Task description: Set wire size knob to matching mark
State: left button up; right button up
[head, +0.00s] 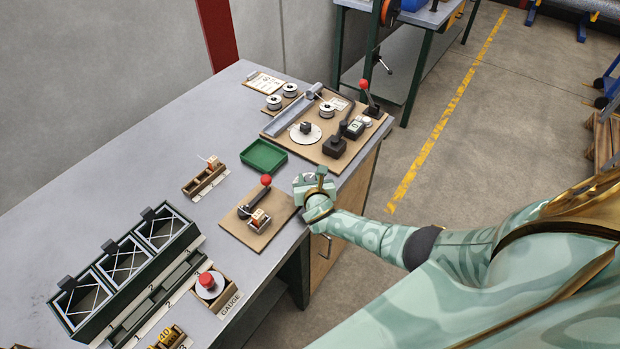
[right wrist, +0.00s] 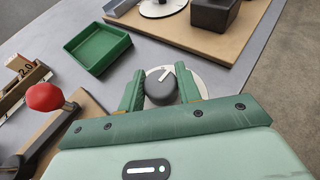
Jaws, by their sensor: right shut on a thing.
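In the right wrist view, a dark round knob (right wrist: 160,91) with a white pointer line sits over a pale dial disc (right wrist: 212,77). My right gripper (right wrist: 160,88) has its two green fingers on either side of the knob and is shut on it. The pointer line faces roughly away from the palm. The dial's marks cannot be read. In the head view my right gripper (head: 315,183) is at the table's right edge and hides the knob. A wooden block (head: 205,180) holds a small tagged piece; its tag reads 2.0 in the wrist view (right wrist: 22,66). My left gripper is not in view.
A green tray (head: 264,156) lies left of my right gripper. A red-ball lever (head: 266,181) on a board stands close by. Behind is a board (head: 272,127) with another dial, spools and levers. Dark framed bins (head: 130,262) fill the near left. The left tabletop is clear.

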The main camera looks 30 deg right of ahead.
aim_at(310, 177)
jog(key=o, duration=1)
jog(key=shift+c, duration=0.2)
jog(key=p+v, duration=0.1)
jog(key=v, duration=0.1)
jog(key=p+v, duration=0.2)
jog(key=v, duration=0.1)
jog(key=shift+s+a+r, duration=0.1)
jog(key=shift+s+r, duration=0.1)
jog(key=shift+r, duration=0.2)
jog(key=p+v, duration=0.2)
jog(key=v, duration=0.8)
jog(key=shift+s+a+p, duration=0.15)
jog(key=shift+s+p, duration=0.15)
jog(key=shift+s, duration=0.05)
